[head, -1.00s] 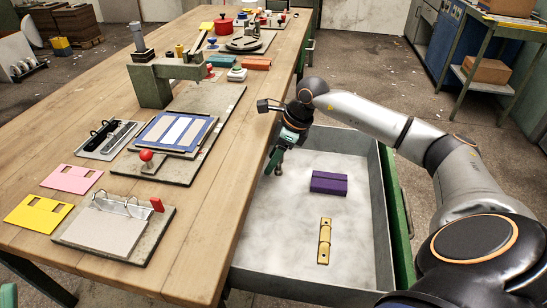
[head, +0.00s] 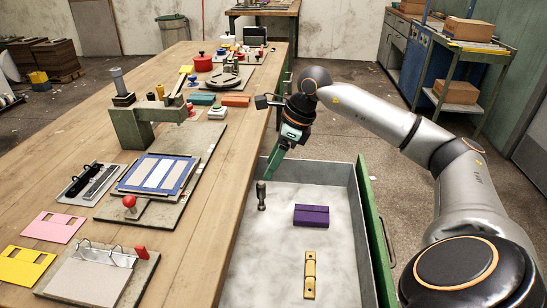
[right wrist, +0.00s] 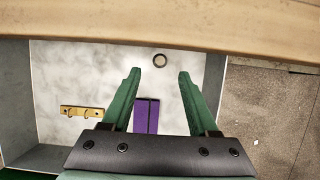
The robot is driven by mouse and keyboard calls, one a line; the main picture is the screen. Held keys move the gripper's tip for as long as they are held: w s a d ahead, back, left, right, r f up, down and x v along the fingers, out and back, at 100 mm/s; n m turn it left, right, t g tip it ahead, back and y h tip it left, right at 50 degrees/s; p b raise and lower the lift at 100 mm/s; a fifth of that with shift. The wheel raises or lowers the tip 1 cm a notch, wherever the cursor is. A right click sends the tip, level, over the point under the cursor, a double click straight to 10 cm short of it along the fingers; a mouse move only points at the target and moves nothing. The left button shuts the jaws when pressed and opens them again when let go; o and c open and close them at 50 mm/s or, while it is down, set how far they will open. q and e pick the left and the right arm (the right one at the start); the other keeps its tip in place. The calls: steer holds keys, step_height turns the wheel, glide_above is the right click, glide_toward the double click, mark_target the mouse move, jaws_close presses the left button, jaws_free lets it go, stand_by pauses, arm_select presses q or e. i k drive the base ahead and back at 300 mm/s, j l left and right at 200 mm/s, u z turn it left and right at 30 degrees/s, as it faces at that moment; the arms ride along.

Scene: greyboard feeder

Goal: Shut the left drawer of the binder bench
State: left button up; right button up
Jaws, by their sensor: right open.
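The drawer (head: 357,215) is pulled well out from the right side of the bench. It has grey walls, a pale mottled floor and a green front (head: 368,205) with a handle (head: 389,242). My right gripper (head: 270,172) hangs over the drawer near the bench edge, pointing down. In the right wrist view its two green fingers (right wrist: 158,72) are apart with nothing between them. Inside the drawer stands a small dark upright piece (head: 261,196), close below the fingertips. A purple block (head: 311,215) and a brass-coloured strip (head: 310,274) lie there too. My left gripper is not in view.
The wooden bench top (head: 205,190) holds a press (head: 135,125), a blue-framed board (head: 158,175), a ring binder piece (head: 90,277), and pink (head: 53,227) and yellow (head: 22,265) sheets. A shelf rack (head: 462,80) stands at back right. Floor (head: 345,130) beyond the drawer is clear.

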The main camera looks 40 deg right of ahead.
mark_target(266, 269)
steer(key=k, duration=1)
